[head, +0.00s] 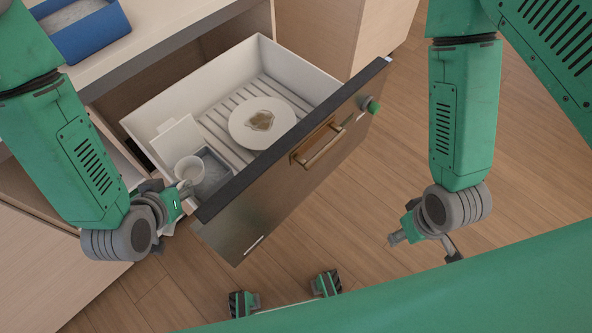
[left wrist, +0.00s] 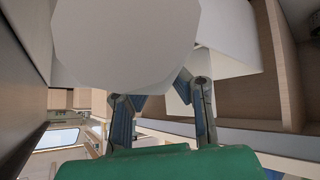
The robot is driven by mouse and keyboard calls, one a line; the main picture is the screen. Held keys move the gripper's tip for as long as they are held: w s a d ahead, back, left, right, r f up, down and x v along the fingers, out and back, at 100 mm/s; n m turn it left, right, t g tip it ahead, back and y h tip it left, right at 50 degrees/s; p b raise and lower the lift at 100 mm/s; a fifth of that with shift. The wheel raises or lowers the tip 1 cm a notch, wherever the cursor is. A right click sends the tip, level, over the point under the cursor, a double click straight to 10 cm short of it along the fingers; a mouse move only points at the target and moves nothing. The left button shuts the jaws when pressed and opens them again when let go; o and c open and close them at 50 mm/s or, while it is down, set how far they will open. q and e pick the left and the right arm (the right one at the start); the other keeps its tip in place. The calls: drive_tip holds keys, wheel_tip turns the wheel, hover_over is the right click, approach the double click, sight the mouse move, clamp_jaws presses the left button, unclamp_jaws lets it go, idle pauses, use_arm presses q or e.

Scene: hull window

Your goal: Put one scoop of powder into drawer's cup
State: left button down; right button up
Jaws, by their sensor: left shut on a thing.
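The drawer (head: 265,59) is pulled open, with a slatted bottom. A white cup (head: 189,168) is at its near left corner, beside a grey-blue open box (head: 215,163). My left gripper (head: 184,190) is shut on the cup at the drawer's left front corner. In the left wrist view, a large pale faceted surface, seemingly the cup (left wrist: 125,40), lies between and beyond the fingers (left wrist: 163,110). I cannot see what the cup holds. My right gripper (head: 424,246) is open and empty over the floor, right of the drawer. No powder or scoop is clearly identifiable.
A white plate (head: 279,117) with a brownish patch lies in the drawer. A white flap (head: 176,137) stands beside the box. A blue tray (head: 97,39) is on the counter. The floor at right is clear.

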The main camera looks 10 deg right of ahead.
use_arm(q)
drive_tip(key=shift+r, duration=0.2)
wheel_tip(320, 180, up, 3)
drive_tip(key=p, duration=0.3)
drive_tip(key=shift+f, duration=0.1)
